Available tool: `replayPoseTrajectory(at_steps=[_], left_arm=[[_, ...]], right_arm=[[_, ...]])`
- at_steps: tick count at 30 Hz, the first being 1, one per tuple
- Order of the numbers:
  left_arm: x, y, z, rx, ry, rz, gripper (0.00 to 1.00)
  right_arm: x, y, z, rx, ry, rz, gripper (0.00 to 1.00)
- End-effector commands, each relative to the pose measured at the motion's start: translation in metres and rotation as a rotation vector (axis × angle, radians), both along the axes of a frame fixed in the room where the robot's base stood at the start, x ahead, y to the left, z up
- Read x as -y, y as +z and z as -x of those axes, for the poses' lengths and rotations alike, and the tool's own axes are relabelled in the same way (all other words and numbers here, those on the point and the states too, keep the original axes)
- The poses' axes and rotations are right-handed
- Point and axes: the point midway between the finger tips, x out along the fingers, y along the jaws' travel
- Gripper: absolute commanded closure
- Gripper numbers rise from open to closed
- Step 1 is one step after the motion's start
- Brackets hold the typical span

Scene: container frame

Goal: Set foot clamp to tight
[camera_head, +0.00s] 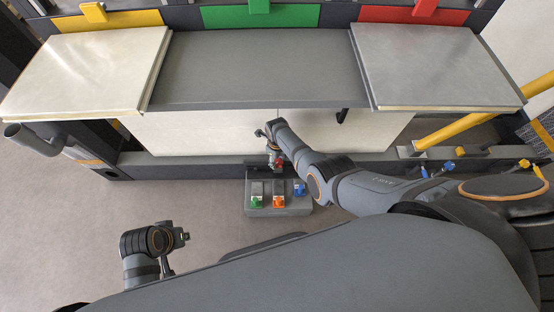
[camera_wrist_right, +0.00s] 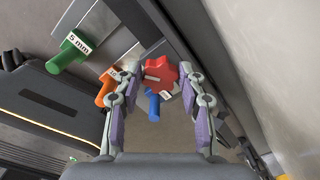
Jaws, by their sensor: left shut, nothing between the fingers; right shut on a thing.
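A red lobed knob (camera_wrist_right: 158,74), which I take for the foot clamp's, sits between the fingertips of my right gripper (camera_wrist_right: 161,80) in the right wrist view. The gripper is shut on it. A pale line marks the knob's face; I cannot read its setting. In the head view my right gripper (camera_head: 273,150) is at the lower edge of the frame, and a little red of the knob (camera_head: 277,165) shows below it. My left gripper (camera_head: 181,237) is shut and empty over the floor at lower left.
A grey holder (camera_head: 295,211) below the right gripper bears tools with green (camera_head: 256,201), orange (camera_head: 279,201) and blue (camera_head: 299,189) handles. A grey pipe end (camera_head: 35,140) juts out at left. A yellow bar (camera_head: 470,122) slopes at right.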

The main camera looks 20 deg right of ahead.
Motion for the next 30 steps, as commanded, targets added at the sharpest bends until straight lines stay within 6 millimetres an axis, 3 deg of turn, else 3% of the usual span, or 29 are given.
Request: replayPoseTrajectory(at_steps=[12, 13, 18, 30], left_arm=[[-0.0001, 0.0000, -0.0002, 0.000, 0.000, 0.000, 1.00], [-0.0001, 0.0000, -0.0002, 0.000, 0.000, 0.000, 1.00], [-0.0001, -0.0001, -0.0001, 0.000, 0.000, 0.000, 1.00], [0.0003, -0.0002, 0.0001, 0.000, 0.001, 0.001, 1.00]], right_arm=[[0.0016, -0.0004, 0.0004, -0.001, -0.007, 0.003, 0.92], [0.0015, -0.0004, 0.0004, -0.002, -0.007, 0.003, 0.59], [0.0010, -0.0003, 0.0004, -0.001, -0.007, 0.002, 0.37], [0.0000, 0.0041, -0.0004, 0.000, -0.006, 0.000, 0.37]])
